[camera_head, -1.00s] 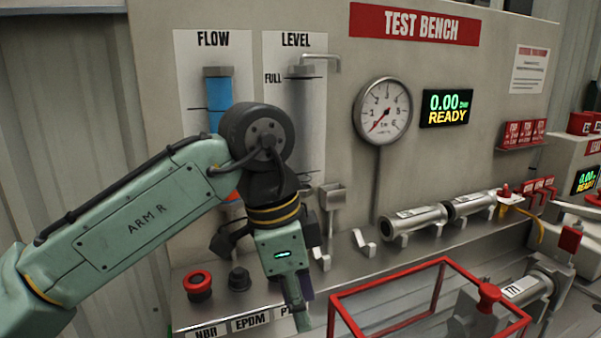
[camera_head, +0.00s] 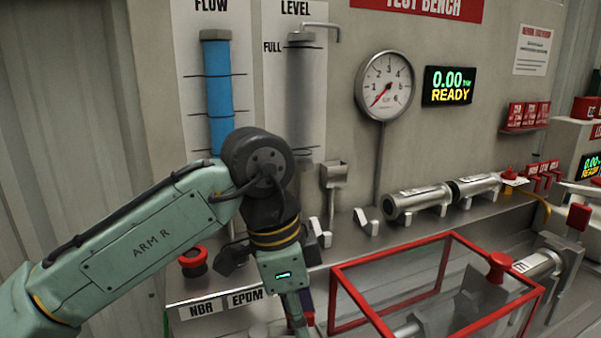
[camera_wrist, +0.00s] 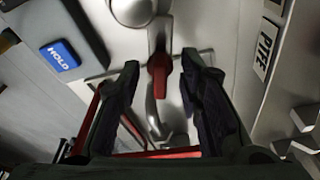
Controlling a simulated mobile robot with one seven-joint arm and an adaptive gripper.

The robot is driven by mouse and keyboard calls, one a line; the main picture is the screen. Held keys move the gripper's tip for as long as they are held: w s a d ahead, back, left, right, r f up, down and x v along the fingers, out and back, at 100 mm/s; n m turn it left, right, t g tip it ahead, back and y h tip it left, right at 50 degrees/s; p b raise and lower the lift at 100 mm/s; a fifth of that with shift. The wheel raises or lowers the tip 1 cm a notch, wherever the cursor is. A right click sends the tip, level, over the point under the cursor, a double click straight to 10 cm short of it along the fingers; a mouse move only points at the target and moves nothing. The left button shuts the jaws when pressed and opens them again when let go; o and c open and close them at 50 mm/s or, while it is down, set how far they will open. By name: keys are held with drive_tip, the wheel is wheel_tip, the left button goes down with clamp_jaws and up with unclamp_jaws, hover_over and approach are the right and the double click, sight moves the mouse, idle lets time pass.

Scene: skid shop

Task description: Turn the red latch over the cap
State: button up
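In the wrist view a red latch (camera_wrist: 159,74) on a silver metal fitting sits between the fingers of my gripper (camera_wrist: 160,62). The fingers are open on either side of it, with a visible gap on both sides. A rounded silver part (camera_wrist: 132,10) at the top edge may be the cap; I cannot tell. In the head view my gripper (camera_head: 298,316) points down at the bench front, and its fingertips are hidden or cut off by the bottom edge. The latch between the fingers is not visible there.
A red-framed clear guard (camera_head: 450,238) stands right of my gripper. A red knob (camera_head: 193,258) is to its left. Metal cylinders (camera_head: 420,202) lie on the bench behind.

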drive_tip(key=c, duration=0.6)
drive_tip(key=shift+n+p, duration=0.35)
drive_tip(key=shift+n, duration=0.85)
drive_tip(key=shift+t, duration=0.3)
drive_tip(key=shift+n, duration=0.5)
drive_tip(key=o, duration=0.7)
drive_tip(key=shift+c, duration=0.2)
drive_tip(key=shift+r, duration=0.15)
